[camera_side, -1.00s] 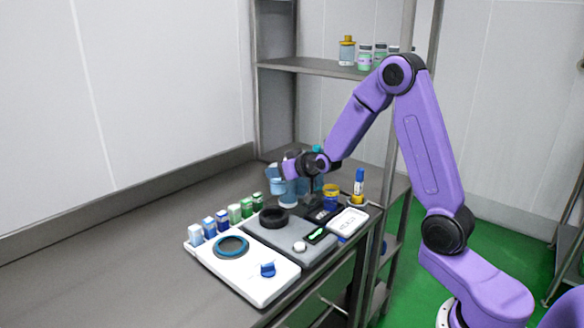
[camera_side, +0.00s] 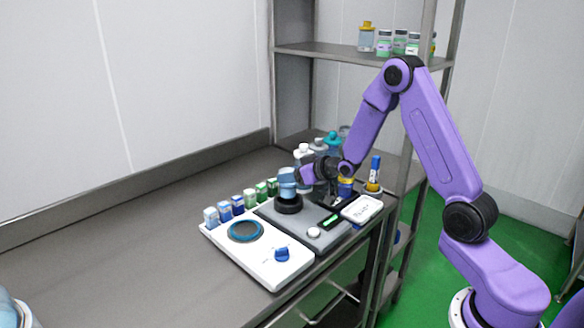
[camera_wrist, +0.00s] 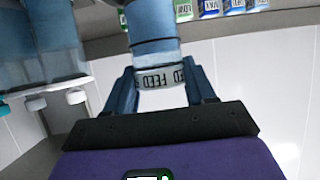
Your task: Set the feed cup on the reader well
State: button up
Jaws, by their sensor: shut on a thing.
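The feed cup (camera_side: 287,183) is a light blue cup, upright in my gripper (camera_side: 299,175). In the wrist view the cup (camera_wrist: 152,25) has a pale band reading FEED, with a finger on each side; my gripper (camera_wrist: 160,78) is shut on it. The reader well, which looks like the black ring (camera_side: 288,206) on the grey unit (camera_side: 300,225), is directly below the cup in the side view. The cup's base is at or just above the ring's rim; I cannot tell whether they touch.
A white unit with a blue ring (camera_side: 245,231) and blue knob (camera_side: 282,254) stands in front left. Several small boxes (camera_side: 238,205) line the back edge. Bottles (camera_side: 332,145) stand close behind my gripper. A white handheld device (camera_side: 361,209) lies right.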

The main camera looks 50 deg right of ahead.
aim_at(295, 185)
jog(key=shift+f, duration=1.1)
jog(key=shift+f, duration=0.65)
dwell(0.8)
jog(key=o, duration=0.9)
jog(key=shift+s, duration=0.1)
jog(key=v, duration=1.1)
dwell(0.4)
